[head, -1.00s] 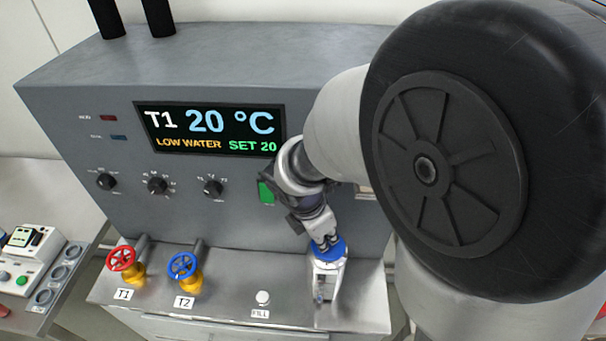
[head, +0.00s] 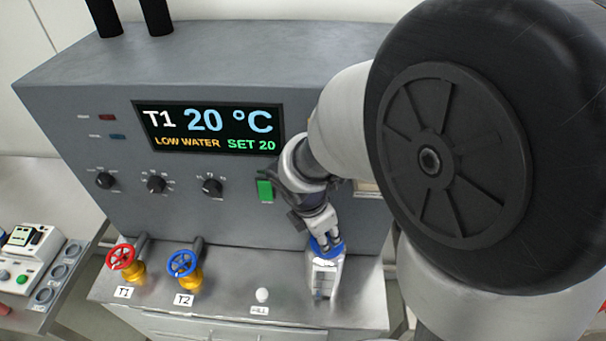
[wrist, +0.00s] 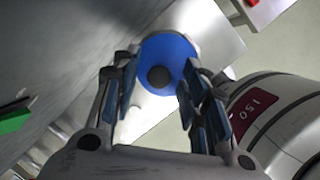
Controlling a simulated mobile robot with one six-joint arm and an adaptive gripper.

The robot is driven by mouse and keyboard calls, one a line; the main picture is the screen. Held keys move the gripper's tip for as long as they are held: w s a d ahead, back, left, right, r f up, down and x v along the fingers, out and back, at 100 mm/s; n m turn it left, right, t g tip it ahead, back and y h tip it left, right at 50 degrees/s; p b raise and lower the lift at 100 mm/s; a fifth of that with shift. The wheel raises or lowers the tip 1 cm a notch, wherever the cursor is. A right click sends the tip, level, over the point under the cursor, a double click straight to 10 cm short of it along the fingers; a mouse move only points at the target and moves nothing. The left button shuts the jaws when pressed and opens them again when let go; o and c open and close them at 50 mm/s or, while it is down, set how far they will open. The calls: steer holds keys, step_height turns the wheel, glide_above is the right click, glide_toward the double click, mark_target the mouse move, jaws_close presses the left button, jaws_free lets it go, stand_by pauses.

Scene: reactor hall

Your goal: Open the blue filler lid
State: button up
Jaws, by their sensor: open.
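The blue filler lid (head: 322,244) is a round blue cap on top of a pale filler body (head: 324,278) at the right of the metal ledge. In the wrist view the blue lid (wrist: 168,60) is a disc with a dark round knob (wrist: 159,77) at its middle. My gripper (head: 326,242) is right at the lid, seen from above in the head view. In the wrist view my gripper (wrist: 153,92) is open, with one finger on each side of the knob. I cannot tell whether the fingers touch the lid.
A red valve wheel (head: 123,257) and a blue valve wheel (head: 182,263) stand on the ledge at left. A white fill button (head: 262,295) is left of the filler. The grey panel with its display (head: 210,128) rises close behind. A red-banded cylinder (wrist: 262,120) is near in the wrist view.

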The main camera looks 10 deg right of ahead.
steer(key=v, duration=1.2)
